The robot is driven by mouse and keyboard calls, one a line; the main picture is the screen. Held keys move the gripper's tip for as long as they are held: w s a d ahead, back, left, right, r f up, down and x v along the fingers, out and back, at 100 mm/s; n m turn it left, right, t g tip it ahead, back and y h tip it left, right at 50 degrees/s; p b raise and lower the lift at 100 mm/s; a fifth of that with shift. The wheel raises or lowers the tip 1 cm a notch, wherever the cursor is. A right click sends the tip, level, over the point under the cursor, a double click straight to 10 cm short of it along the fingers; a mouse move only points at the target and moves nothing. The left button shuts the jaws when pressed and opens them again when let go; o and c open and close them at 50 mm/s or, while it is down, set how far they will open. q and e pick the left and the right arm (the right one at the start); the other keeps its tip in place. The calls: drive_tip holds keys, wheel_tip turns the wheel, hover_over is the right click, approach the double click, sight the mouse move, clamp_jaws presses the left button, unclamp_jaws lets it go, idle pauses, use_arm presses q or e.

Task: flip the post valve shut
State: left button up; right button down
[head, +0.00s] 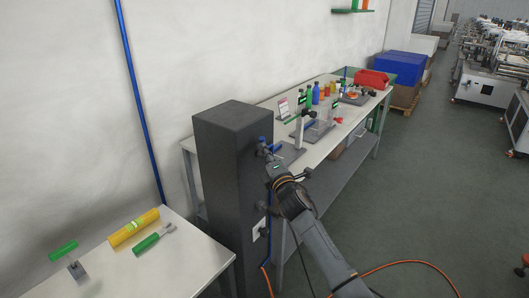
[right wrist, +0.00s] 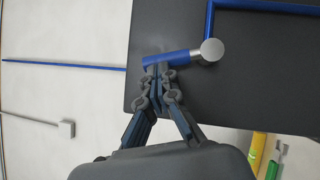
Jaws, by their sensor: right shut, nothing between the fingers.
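The dark grey post (head: 222,160) stands between two benches. A valve with a blue lever (right wrist: 178,57) and a round silver hub (right wrist: 212,51) sits on the post face in the right wrist view. The lever points left from the hub, and a blue pipe (right wrist: 262,6) runs along the top. My right gripper (right wrist: 159,72) is shut and empty, its fingertips at the lever's free end; whether they touch it I cannot tell. In the head view my right gripper (head: 270,160) is at the post's right side and partly hides the valve. My left gripper is not in view.
A near bench (head: 190,262) holds a yellow cylinder (head: 133,228) and green-handled tools (head: 153,240). A long bench (head: 257,109) with bottles and fixtures stands behind the post. An orange hose (head: 415,262) lies on the floor. Open floor (head: 420,190) lies to the right.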

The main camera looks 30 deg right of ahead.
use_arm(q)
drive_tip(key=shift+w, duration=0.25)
use_arm(e)
drive_tip(key=shift+w+d+r, duration=0.2)
drive_tip(key=shift+d+r, duration=0.1)
drive_tip(key=shift+d, duration=0.05)
drive_tip(key=shift+r, duration=0.1)
idle(0.4)
